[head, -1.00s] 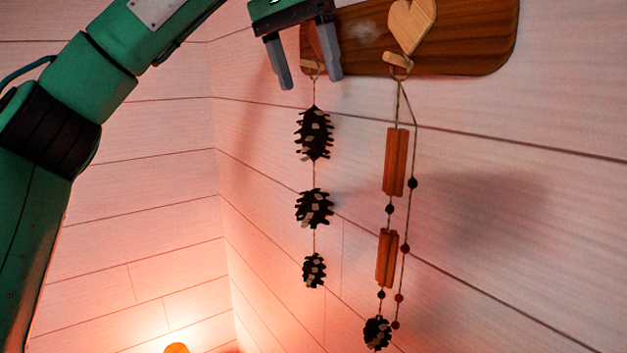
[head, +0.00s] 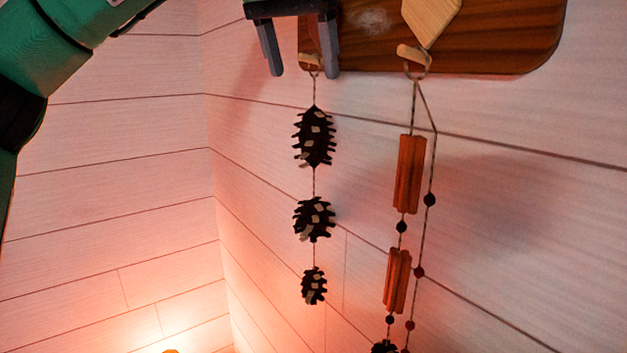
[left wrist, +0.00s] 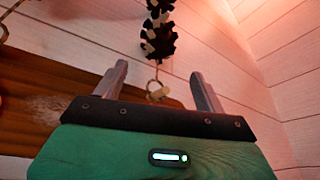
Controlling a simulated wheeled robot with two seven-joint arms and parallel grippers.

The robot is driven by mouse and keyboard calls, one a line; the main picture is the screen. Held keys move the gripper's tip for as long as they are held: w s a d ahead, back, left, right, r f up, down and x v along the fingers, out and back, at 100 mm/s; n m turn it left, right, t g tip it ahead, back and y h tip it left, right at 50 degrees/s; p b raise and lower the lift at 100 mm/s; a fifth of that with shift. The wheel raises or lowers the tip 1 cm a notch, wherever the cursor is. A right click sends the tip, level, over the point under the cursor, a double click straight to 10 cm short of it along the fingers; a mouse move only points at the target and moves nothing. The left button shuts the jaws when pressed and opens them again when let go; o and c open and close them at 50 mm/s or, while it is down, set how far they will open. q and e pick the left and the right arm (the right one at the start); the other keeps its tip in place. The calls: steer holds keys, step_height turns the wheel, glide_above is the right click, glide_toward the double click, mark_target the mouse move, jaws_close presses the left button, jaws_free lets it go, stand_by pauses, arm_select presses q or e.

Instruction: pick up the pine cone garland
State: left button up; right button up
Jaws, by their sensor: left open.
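The pine cone garland (head: 315,218) hangs by a loop from a wooden peg at the left end of a wall board. Its dark cones are strung one below another on a thin cord. In the left wrist view the garland (left wrist: 158,38) shows upside down, its loop and peg between the fingers. My left gripper (head: 301,72) is open, with its fingertips pointing down on either side of the loop, above the top cone. The left gripper also shows in the left wrist view (left wrist: 157,72), empty. My right gripper is not in view.
A second garland of orange-brown sticks and beads (head: 409,175) hangs from another peg close to the right. The wooden board (head: 480,45) carries a pale wooden ornament (head: 432,18). A plank wall (head: 530,230) lies behind.

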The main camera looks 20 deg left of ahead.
mark_target(313, 104)
arm_select(q)
steer(key=shift+f, duration=0.15)
steer(key=p+x, duration=0.3)
steer(key=x, duration=0.1)
steer(key=shift+w+d+f, duration=0.15)
steer(key=shift+w+f, duration=0.1)
steer(key=shift+f, duration=0.2)
steer(key=shift+d, duration=0.1)
steer(key=c, duration=1.4)
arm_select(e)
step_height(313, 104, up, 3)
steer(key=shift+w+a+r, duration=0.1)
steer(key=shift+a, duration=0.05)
